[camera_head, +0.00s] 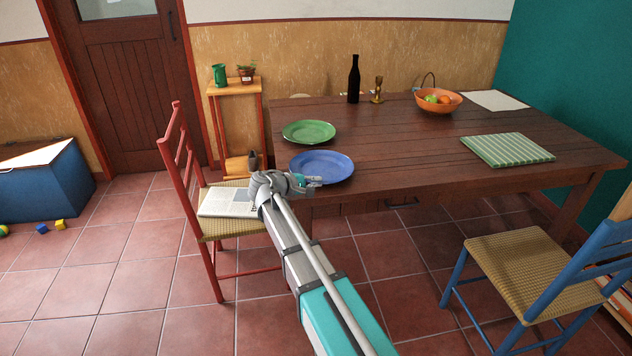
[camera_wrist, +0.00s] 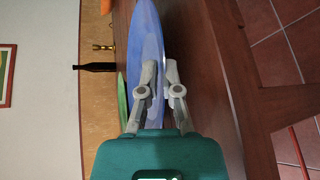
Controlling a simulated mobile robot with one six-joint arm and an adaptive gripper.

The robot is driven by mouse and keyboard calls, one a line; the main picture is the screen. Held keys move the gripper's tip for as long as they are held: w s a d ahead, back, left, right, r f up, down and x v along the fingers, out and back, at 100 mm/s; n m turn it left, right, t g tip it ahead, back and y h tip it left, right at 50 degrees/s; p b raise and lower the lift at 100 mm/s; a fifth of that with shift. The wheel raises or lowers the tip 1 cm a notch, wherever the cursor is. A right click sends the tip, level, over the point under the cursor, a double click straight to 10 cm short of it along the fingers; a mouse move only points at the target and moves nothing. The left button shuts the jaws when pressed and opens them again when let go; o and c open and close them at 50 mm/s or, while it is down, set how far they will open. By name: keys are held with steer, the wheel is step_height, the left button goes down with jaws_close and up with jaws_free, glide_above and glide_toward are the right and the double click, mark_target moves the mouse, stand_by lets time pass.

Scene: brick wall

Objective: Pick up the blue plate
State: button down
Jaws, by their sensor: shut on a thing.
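The blue plate (camera_head: 321,167) is at the near left edge of the dark wooden table (camera_head: 400,140). My gripper (camera_head: 314,181) reaches in from below at the plate's near rim. In the wrist view the blue plate (camera_wrist: 148,50) runs between the two grey fingers, and my gripper (camera_wrist: 160,75) is shut on its rim. The picture does not clearly show whether the plate's underside touches the table.
A green plate (camera_head: 309,131) lies just behind the blue one. A dark bottle (camera_head: 354,80), a brass candlestick (camera_head: 377,92), a fruit bowl (camera_head: 438,106) and a striped cloth (camera_head: 506,149) are farther off. A red chair (camera_head: 185,160) stands left of my arm.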

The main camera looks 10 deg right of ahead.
steer(key=shift+r+p, duration=0.55)
steer(key=shift+r, duration=0.25)
steer(key=s+a+r+p, duration=0.3)
steer(key=s+r+p, duration=0.8)
steer(key=s, duration=0.2)
steer(key=shift+s, duration=0.3)
